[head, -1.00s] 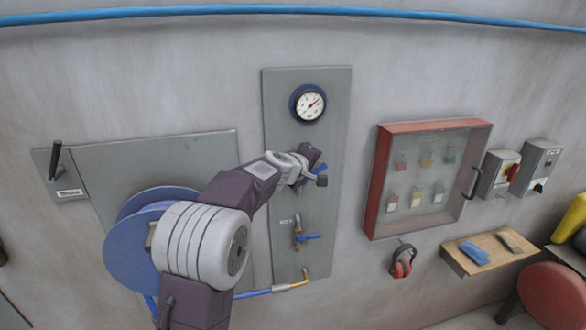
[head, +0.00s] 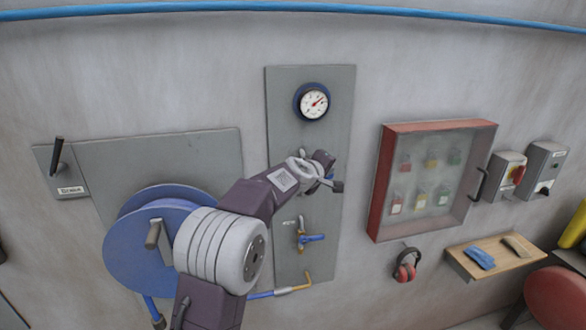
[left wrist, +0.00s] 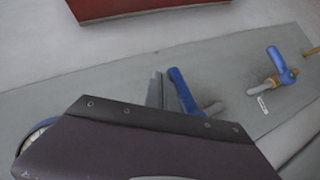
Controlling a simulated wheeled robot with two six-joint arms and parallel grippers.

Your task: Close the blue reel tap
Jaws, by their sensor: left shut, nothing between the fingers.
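A grey wall panel (head: 347,110) carries two blue-handled taps. The lower tap (head: 312,238) is in plain view in the head view, its lever pointing right. The upper tap is mostly hidden behind my left gripper (head: 337,186); only a bit of blue shows there. In the left wrist view the upper tap's blue lever (left wrist: 181,90) stands right beside my shut, empty left fingers (left wrist: 156,90); I cannot tell whether they touch. The lower tap (left wrist: 282,68) shows farther right there. The tap labels are too small to read. My right gripper is out of view.
A round gauge (head: 312,102) sits above the taps. A blue hose reel (head: 128,245) is at left, partly behind my arm. A red-framed lock cabinet (head: 385,190) stands to the right of the panel, with ear defenders (head: 405,268) and a small shelf (head: 462,264) below.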

